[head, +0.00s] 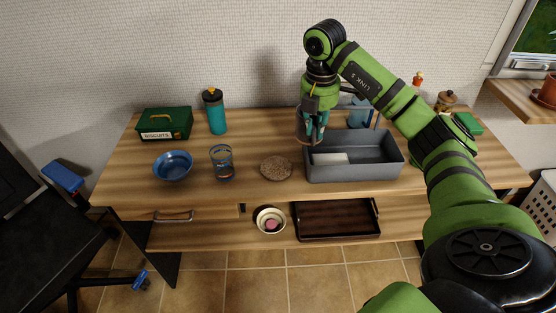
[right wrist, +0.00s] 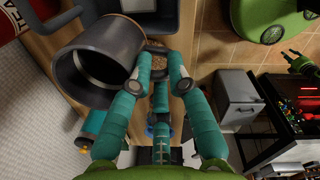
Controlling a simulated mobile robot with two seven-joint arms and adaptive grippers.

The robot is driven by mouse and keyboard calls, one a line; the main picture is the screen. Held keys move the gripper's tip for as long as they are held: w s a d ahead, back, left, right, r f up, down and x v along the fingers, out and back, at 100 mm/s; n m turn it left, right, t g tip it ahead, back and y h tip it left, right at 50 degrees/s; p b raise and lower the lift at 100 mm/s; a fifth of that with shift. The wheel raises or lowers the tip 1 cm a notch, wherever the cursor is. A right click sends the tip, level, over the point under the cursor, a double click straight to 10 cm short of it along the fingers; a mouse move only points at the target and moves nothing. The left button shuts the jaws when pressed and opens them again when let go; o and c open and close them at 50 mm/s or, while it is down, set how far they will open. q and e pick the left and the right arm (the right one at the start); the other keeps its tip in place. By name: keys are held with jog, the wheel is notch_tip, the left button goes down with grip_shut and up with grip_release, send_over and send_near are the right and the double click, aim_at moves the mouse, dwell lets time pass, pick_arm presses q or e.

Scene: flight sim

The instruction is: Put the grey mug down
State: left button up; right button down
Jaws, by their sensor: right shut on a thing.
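The grey mug (right wrist: 112,38) is a dark grey cylinder with a pale inside, large at the upper left of the right wrist view. My right gripper (right wrist: 162,72) has its teal fingers closed on the mug's handle side. In the head view the right gripper (head: 316,138) points down beside the grey bin's left end, and the mug (head: 300,126) shows partly behind it. I cannot tell whether its base touches the table. My left gripper (right wrist: 296,62) seems to show small at the right edge of the wrist view; its jaws are unclear.
A round cork mat (head: 276,168) lies left of the grey bin (head: 370,172), which holds a pale block. A striped glass (head: 222,164), blue bowl (head: 172,167), teal bottle (head: 215,115) and green biscuit box (head: 165,123) stand further left. Bare wood (head: 262,130) lies behind the mat.

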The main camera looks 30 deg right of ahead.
jog(key=w+a+f+p, duration=0.1)
jog(key=a+f, duration=0.1)
jog(key=f, duration=0.1)
jog(key=w+a+f+p, duration=0.1)
jog(key=a+f, duration=0.2)
jog(key=w+a+f+p, duration=0.1)
jog(key=a+f, duration=0.2)
jog(key=shift+w+a+f, duration=0.15)
jog(key=shift+w+a, duration=0.1)
jog(key=shift+w, duration=0.05)
jog(key=shift+f, duration=0.15)
jog(key=c, duration=1.2)
grip_release()
jog(key=shift+o, duration=0.2)
